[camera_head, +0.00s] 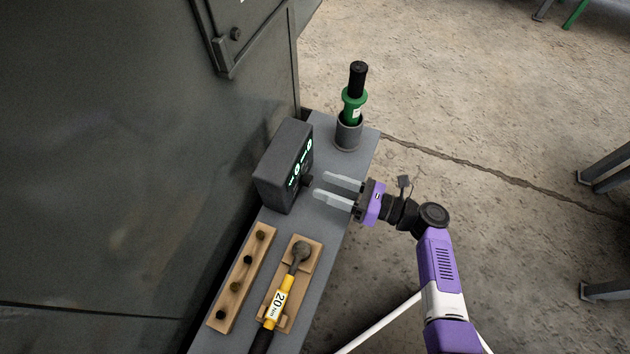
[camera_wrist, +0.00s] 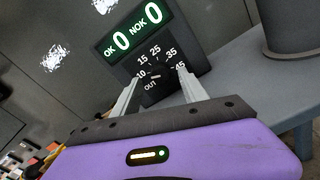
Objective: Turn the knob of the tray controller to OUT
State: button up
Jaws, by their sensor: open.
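The tray controller (camera_head: 284,168) is a dark box standing on the grey shelf against the enclosure wall. Its face also shows in the wrist view (camera_wrist: 118,62), with a lit display reading OK 0 and NOK 0. Below the display is a black knob (camera_wrist: 155,75) ringed by the marks OUT, 15, 25, 35 and 45. The knob also shows in the head view (camera_head: 306,181). I cannot tell surely which mark it points to. My gripper (camera_head: 321,184) is open, its fingers pointing at the controller face. In the wrist view the fingertips (camera_wrist: 159,77) appear on either side of the knob; contact is unclear.
A green and black tool (camera_head: 354,100) stands in a grey holder (camera_head: 348,134) at the shelf's far end. A yellow 20 Nm torque wrench (camera_head: 277,304) lies in a wooden cradle (camera_head: 304,262). A wooden block with dark pegs (camera_head: 240,285) lies beside it. Open floor lies right.

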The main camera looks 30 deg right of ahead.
aim_at(312, 181)
jog(key=shift+x, duration=1.7)
grip_shut()
